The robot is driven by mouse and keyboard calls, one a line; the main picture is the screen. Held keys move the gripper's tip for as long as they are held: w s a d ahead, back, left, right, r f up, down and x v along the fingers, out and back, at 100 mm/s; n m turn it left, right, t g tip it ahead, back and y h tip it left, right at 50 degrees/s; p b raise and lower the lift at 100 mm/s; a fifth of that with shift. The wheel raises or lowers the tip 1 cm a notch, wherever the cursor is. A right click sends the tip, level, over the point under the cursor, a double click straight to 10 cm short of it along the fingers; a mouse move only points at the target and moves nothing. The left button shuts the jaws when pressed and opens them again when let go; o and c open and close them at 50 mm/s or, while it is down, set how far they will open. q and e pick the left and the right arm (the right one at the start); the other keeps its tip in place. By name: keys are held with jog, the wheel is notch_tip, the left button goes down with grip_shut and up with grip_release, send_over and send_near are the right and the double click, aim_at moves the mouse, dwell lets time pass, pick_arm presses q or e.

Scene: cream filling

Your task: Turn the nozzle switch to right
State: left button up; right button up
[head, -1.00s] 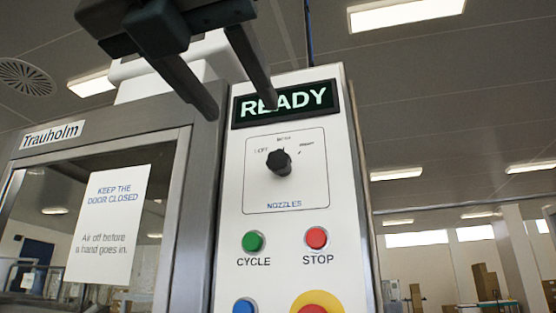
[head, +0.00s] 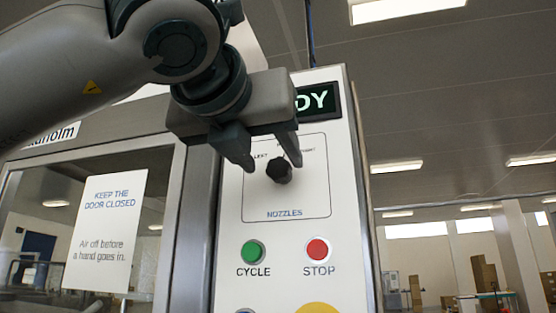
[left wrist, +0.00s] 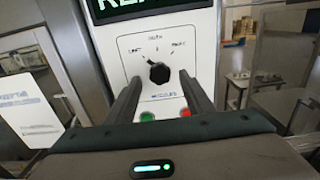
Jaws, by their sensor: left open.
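The nozzle switch is a black rotary knob (head: 279,171) on the white NOZZLES plate (head: 310,190) of the control panel. In the left wrist view the knob (left wrist: 159,73) shows between and beyond my fingertips, with position labels around it. The gripper covers part of the labels. My right gripper is not in view.
Below the plate are a green CYCLE button (head: 253,251) and a red STOP button (head: 317,249), with a yellow-ringed button (head: 318,307) under them. The display (head: 320,101) is partly hidden by my gripper. A windowed door with a notice (head: 105,228) stands at left.

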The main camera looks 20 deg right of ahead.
aim_at(277, 167)
pick_arm(q)
jog(key=shift+p+x, duration=0.6)
jog(key=shift+x, duration=1.85)
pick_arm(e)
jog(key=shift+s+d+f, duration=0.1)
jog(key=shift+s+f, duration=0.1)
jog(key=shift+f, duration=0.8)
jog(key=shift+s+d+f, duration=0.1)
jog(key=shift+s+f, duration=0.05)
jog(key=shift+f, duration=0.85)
pick_arm(q)
jog(key=shift+c, duration=0.6)
jog(key=c, duration=0.9)
